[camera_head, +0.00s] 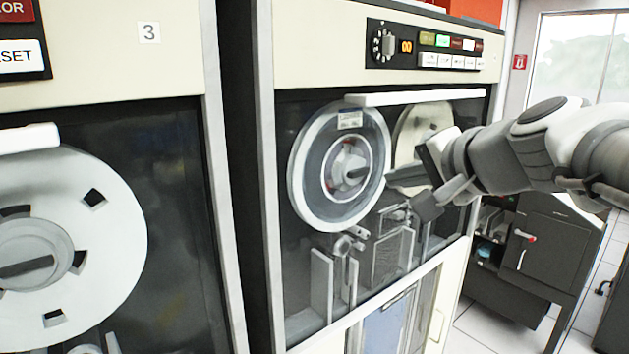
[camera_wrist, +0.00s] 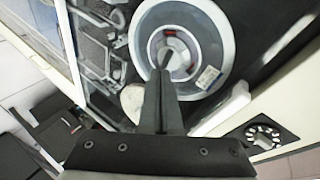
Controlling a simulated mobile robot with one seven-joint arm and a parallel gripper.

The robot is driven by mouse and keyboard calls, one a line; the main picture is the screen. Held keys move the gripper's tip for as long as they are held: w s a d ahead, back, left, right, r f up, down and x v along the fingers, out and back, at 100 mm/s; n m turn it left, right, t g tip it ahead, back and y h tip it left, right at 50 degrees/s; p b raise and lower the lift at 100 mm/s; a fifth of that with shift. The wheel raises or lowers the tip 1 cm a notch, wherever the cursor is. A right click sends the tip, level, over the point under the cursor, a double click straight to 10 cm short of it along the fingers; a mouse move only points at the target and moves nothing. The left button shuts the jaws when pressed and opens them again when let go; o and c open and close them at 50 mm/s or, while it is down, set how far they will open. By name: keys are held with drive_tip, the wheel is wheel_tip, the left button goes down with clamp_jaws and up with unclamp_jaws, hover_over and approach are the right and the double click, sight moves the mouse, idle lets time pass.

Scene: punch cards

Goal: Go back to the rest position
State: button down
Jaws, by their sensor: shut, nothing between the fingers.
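My gripper (camera_head: 390,180) reaches in from the right in the head view, in front of the second tape cabinet. Its fingers are closed together with nothing between them. The fingertips point at the hub of a tape reel (camera_head: 310,170) with a white rim. They overlap its right edge in the picture, and I cannot tell whether they touch it. In the wrist view, the shut fingers (camera_wrist: 162,78) end just below the hub of the same reel (camera_wrist: 205,60).
A second reel (camera_head: 408,135) is partly hidden behind my gripper. A control panel (camera_head: 425,46) with a dial and buttons sits above. Another cabinet with a large reel (camera_head: 115,225) stands at left. A dark card machine (camera_head: 550,262) stands at right on a tiled floor.

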drive_tip(key=s+d+f+n+g+h+b, duration=0.1)
drive_tip(key=s+f+n+g+h, duration=0.3)
drive_tip(key=s+f+n, duration=0.5)
drive_tip(key=shift+s+f+n+g+h, duration=0.4)
drive_tip(key=shift+s+f+g, duration=0.8)
drive_tip(key=shift+s+f, duration=4.25)
drive_tip(key=shift+w+f, duration=0.35)
drive_tip(key=shift+w, duration=0.1)
